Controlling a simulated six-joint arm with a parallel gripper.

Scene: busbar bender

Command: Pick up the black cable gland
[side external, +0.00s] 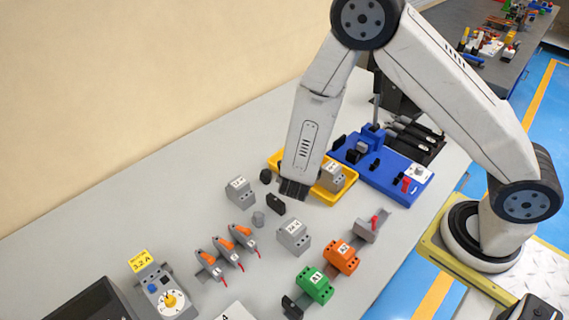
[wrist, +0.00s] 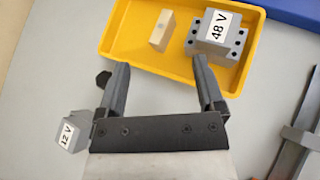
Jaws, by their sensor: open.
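The black cable gland (side external: 265,176) is a small dark piece on the grey table, just left of the yellow tray. In the wrist view the gland (wrist: 103,79) shows as a dark, many-sided shape just outside the left finger, which partly covers it. My gripper (wrist: 160,68) is open, with nothing between its fingers, which point toward the tray's near edge. In the side view my gripper (side external: 293,190) is right of the gland, by the tray's left end.
The yellow tray (wrist: 118,15) holds a 48 V block (wrist: 215,38) and a beige block (wrist: 162,30). A 12 V block (wrist: 72,131) stands left of my gripper. A blue board (side external: 398,190) is right of the tray.

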